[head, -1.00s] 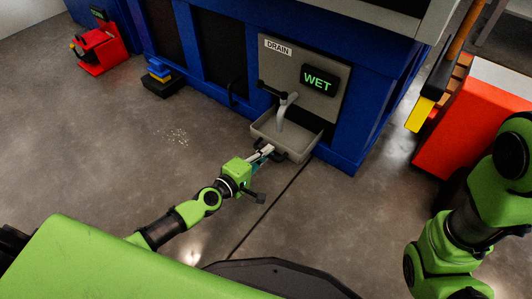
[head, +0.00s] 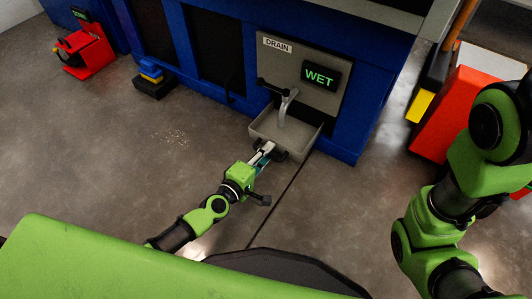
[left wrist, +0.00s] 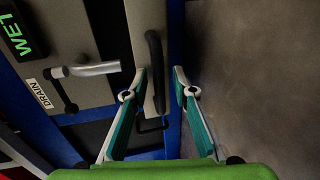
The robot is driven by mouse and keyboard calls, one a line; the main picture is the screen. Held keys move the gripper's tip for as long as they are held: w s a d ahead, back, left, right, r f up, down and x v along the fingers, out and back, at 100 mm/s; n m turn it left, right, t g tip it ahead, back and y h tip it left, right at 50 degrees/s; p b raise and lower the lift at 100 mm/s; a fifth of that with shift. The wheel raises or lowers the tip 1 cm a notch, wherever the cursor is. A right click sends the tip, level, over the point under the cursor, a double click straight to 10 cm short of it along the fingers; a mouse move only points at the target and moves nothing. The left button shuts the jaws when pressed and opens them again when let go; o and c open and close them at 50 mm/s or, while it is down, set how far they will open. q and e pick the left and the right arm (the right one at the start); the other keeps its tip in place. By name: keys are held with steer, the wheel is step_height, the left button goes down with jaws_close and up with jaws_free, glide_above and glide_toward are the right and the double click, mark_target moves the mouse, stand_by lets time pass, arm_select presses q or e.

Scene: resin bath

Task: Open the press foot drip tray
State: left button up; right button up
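The grey drip tray (head: 258,129) stands out from the foot of the blue press, below a bent pipe (head: 285,108). Part of its inside shows. In the left wrist view its grey front (left wrist: 146,22) carries a black bar handle (left wrist: 155,62). My left gripper (head: 268,148) is at the tray's front. In the left wrist view my left gripper (left wrist: 160,76) is open, one finger on each side of the handle, with gaps visible. Its fingers hide part of the tray front in the head view. My right arm shows at the right; its gripper is out of view.
Above the tray are a DRAIN label (head: 277,45) and a lit WET display (head: 320,76). A red cart (head: 447,115) stands right of the press. A black-and-blue pedal (head: 154,82) lies on the floor to the left. The floor before the tray is clear.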

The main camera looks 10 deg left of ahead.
arm_select(q)
steer(key=v, duration=1.2)
stand_by(0.4)
